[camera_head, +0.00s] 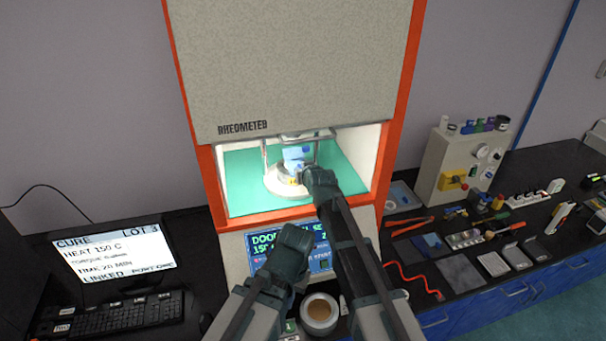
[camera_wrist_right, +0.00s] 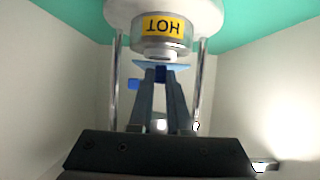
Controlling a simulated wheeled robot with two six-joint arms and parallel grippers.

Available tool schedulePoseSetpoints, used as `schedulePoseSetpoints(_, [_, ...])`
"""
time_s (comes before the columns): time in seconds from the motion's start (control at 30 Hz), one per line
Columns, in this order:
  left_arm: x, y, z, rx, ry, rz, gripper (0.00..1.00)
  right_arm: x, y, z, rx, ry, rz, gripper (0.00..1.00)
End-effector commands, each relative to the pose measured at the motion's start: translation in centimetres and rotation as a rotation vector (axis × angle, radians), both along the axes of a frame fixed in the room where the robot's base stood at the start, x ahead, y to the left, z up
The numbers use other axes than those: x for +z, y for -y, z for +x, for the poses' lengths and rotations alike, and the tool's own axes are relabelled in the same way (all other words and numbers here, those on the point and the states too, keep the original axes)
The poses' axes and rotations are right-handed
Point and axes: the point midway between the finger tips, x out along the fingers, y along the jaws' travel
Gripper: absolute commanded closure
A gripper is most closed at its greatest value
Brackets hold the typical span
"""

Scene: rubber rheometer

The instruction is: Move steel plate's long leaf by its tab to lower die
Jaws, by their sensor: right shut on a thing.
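The light-blue leaf (camera_head: 297,153) is inside the lit chamber, above the lower die (camera_head: 280,183), a round white base with a yellow HOT label. My right gripper (camera_head: 304,174) reaches into the chamber. In the right wrist view, which is upside down, its two fingers (camera_wrist_right: 160,76) are shut on the dark-blue tab, and the leaf (camera_wrist_right: 147,64) lies close to the face of the HOT-labelled die (camera_wrist_right: 160,45). I cannot tell if they touch. My left gripper (camera_head: 297,238) is in front of the display, outside the chamber; its fingers are unclear.
The rheometer's orange frame (camera_head: 212,185) surrounds the opening, and metal posts (camera_wrist_right: 201,75) flank the die. A small blue piece (camera_wrist_right: 133,84) shows beside my fingers. The right bench holds tools, plates and a cream-coloured machine (camera_head: 455,165).

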Motion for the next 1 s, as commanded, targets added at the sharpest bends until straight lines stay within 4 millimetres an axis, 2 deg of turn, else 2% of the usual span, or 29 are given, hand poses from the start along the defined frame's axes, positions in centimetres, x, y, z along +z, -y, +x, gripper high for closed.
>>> schedulePoseSetpoints(0.13, [0.0, 0.0, 0.0, 0.0, 0.0, 0.0, 1.0, 0.0, -0.3, 1.0, 0.0, 0.001, 0.0, 1.0])
schedulePoseSetpoints(0.4, [-1.7, 0.0, 0.0, -0.009, 0.0, 0.0, 1.0, -1.7, -0.3, 0.8, 0.0, 0.0, 0.0, 1.0])
schedulePoseSetpoints(0.83, [-1.9, 0.0, 0.0, -0.012, 0.0, 0.0, 1.0, -1.9, -0.3, 0.8, 0.0, 0.001, 0.0, 1.0])
schedulePoseSetpoints(0.87, [-1.9, 0.0, 0.0, -0.012, 0.0, 0.0, 1.0, -1.9, -0.3, 0.8, 0.0, 0.001, 0.0, 0.79])
schedulePoseSetpoints(1.0, [-1.9, 0.0, 0.0, -0.012, 0.0, 0.0, 1.0, -1.9, -0.3, 0.8, 0.0, 0.0, 0.0, 0.53])
